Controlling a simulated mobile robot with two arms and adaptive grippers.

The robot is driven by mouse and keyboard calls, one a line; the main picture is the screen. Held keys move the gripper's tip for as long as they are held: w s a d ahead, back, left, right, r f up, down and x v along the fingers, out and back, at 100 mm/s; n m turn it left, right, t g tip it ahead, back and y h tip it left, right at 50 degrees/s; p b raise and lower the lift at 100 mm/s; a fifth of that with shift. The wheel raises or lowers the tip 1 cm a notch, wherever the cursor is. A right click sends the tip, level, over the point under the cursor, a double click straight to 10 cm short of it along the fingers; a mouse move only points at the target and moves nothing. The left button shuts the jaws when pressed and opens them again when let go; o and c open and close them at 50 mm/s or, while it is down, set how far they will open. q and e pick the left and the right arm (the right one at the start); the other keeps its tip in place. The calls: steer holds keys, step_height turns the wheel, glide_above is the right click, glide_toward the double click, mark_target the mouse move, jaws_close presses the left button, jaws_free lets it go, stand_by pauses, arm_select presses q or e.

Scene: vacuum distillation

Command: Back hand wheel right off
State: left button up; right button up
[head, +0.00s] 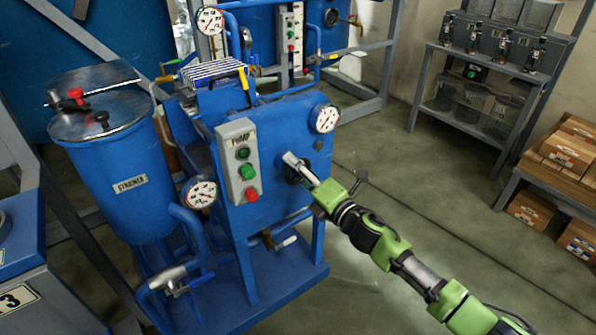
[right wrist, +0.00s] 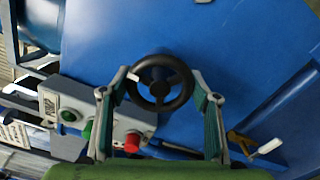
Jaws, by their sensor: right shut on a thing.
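A black three-spoked hand wheel (right wrist: 181,94) sits on the blue panel and fills the middle of the right wrist view. In the head view this wheel (head: 292,176) is mostly hidden behind my right gripper (head: 299,167). My right gripper's fingers lie on opposite sides of the rim, shut on the wheel. Another dark round wheel (head: 331,17) shows on the blue unit at the back. My left gripper is not in view.
The pump control box (head: 239,163) with green and red buttons is left of the wheel. Dial gauges (head: 325,118) are mounted nearby. A yellow-and-white valve handle (right wrist: 268,147) is close to one finger. Open floor lies to the right.

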steer(key=shift+f, duration=0.1)
stand_by(0.3)
steer(key=o, duration=1.1)
steer(key=shift+o, duration=0.2)
steer(key=v, duration=1.2)
